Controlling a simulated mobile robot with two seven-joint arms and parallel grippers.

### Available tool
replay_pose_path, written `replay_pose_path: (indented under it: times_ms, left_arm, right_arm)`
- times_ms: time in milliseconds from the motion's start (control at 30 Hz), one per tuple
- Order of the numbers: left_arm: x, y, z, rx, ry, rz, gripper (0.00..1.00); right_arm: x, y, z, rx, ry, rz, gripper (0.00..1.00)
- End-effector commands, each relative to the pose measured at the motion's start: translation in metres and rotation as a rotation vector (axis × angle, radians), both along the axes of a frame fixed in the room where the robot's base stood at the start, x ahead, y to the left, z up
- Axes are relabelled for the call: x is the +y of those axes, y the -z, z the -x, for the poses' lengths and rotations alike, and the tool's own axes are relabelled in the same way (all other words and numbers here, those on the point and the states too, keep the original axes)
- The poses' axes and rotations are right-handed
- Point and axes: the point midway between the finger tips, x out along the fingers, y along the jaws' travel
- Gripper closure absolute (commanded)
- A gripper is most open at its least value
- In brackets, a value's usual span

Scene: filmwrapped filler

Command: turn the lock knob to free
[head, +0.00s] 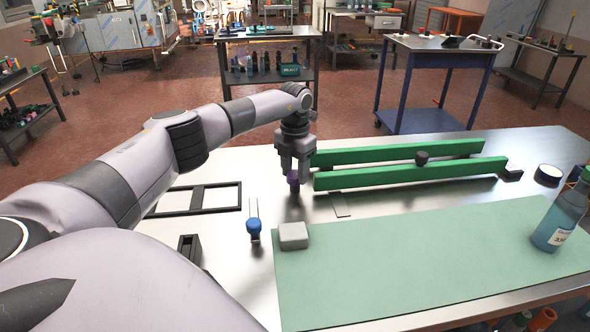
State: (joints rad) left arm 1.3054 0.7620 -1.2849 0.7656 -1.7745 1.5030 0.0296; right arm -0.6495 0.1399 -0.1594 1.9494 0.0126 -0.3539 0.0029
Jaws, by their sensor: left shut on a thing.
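My left gripper (295,172) points down at the near end of the green rails and is shut on a small purple knob (293,183). The fingers hide part of this knob. A dark round knob (421,158) sits between the two parallel green rails (410,172), well to the right of the gripper. Which knob is the lock knob, and how it is turned, I cannot tell. My right gripper is out of view.
A blue-topped piece (254,226) and a grey block (293,236) are in front of the gripper. A black frame (198,199) lies to the left. A green mat (430,265) covers the front right, with a blue bottle (562,216) at its right edge.

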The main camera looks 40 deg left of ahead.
Motion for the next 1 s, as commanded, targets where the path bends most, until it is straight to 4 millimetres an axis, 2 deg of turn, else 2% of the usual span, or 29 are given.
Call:
replay_pose_path:
  times_ms: [200, 500, 1000]
  left_arm:
    - [0.0004, -0.0010, -0.0007, -0.003, -0.175, -0.001, 0.84]
    - [0.0008, -0.0013, -0.0008, -0.004, -0.336, -0.001, 0.84]
    - [0.0011, -0.0016, -0.0009, -0.006, -0.398, -0.002, 0.84]
  right_arm:
    - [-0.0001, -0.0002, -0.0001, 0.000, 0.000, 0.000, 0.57]
    - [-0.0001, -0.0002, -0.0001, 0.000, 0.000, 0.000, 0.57]
    - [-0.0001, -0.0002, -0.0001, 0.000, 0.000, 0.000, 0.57]
